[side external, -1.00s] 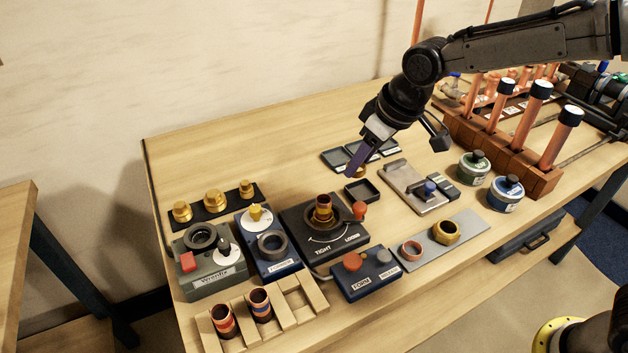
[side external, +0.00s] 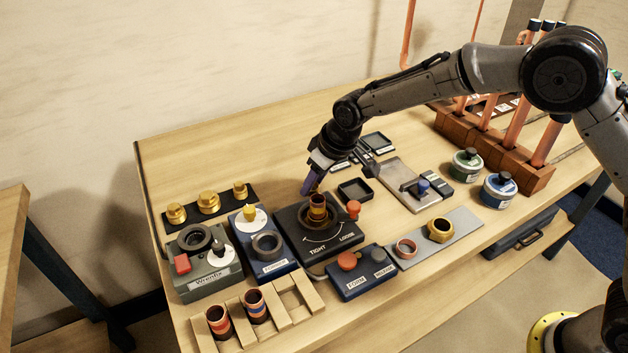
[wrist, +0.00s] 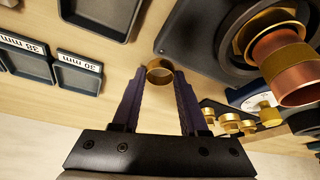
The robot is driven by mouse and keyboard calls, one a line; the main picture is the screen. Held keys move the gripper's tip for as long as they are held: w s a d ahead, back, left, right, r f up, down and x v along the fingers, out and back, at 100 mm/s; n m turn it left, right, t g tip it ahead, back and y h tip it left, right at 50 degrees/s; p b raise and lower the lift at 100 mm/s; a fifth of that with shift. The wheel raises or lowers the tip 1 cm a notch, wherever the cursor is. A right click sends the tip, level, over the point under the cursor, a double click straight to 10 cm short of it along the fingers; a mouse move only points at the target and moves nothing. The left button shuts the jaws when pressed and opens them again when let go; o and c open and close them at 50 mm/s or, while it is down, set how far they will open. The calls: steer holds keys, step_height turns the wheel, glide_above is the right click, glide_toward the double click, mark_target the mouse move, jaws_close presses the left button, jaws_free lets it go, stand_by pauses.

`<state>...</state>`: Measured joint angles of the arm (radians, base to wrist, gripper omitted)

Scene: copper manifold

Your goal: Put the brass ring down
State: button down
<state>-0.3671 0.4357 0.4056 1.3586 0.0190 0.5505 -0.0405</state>
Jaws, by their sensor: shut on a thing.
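The brass ring (wrist: 160,71) is a small gold band, pinched between the purple fingertips of my gripper (wrist: 159,80) in the wrist view. Bare wood shows around it, and I cannot tell its height over the table. In the side view my gripper (side external: 309,187) is low, just behind the black TIGHT/LOOSE station (side external: 322,240); the ring cannot be made out there. A copper and brass fitting (side external: 318,208) stands upright in that station, apart from my fingers.
An empty black square tray (side external: 355,190) lies right of my gripper. Small trays labelled 38 mm (wrist: 22,57) and 30 mm (wrist: 80,73) lie nearby. Several brass fittings (side external: 208,203) stand on a dark strip at left. The table behind them is clear.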

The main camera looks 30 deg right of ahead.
steer(key=shift+f, duration=0.15)
steer(key=shift+c, duration=2.2)
jaws_free()
